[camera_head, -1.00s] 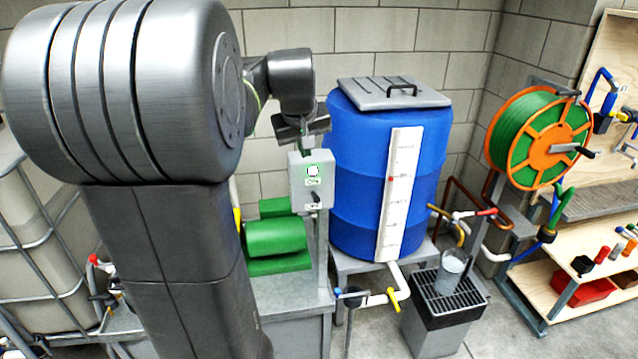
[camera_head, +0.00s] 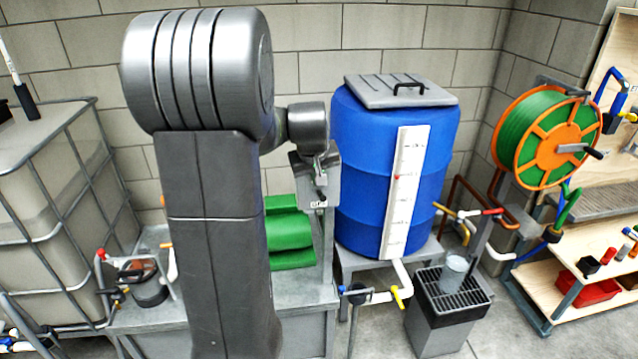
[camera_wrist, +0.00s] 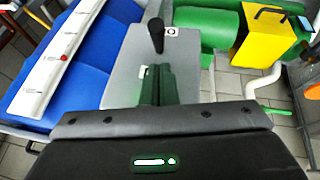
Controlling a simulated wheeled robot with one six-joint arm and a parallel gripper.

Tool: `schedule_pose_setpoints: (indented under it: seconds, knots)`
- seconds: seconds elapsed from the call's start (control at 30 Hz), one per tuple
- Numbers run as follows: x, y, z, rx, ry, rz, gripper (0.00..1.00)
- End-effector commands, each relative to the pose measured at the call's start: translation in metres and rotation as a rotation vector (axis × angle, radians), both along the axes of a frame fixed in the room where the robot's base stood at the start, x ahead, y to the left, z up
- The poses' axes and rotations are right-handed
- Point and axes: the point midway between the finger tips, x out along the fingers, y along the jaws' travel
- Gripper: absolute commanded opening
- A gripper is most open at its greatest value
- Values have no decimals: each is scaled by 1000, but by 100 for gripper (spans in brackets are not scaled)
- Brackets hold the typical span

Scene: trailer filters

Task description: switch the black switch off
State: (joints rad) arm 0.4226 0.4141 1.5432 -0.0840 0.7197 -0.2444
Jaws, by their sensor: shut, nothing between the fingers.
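The black switch (camera_wrist: 156,35) is a short lever on a grey switch box (camera_wrist: 118,65). In the wrist view it leans past a small white label, away from my gripper. In the head view the switch (camera_head: 320,193) shows just below my gripper (camera_head: 320,178), above a small label. My gripper (camera_wrist: 156,72) is shut and empty, with its fingertips close to the base of the lever. I cannot tell whether they touch it.
A blue drum (camera_head: 360,190) with a white gauge strip stands close to the right of the box. A green pump (camera_head: 288,230) sits left of and below it on a grey metal bench (camera_head: 300,290). A caged tank (camera_head: 45,190) stands at the far left.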

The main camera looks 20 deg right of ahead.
Motion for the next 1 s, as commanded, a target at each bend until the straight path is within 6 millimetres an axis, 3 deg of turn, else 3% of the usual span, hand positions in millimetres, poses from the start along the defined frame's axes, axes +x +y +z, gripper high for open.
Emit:
schedule_pose_setpoints:
  seconds: [0.23,1.0]
  knots:
    - [-8,-3,-19,0,-1,0,0]
    - [-12,-2,-26,-15,-57,0,0]
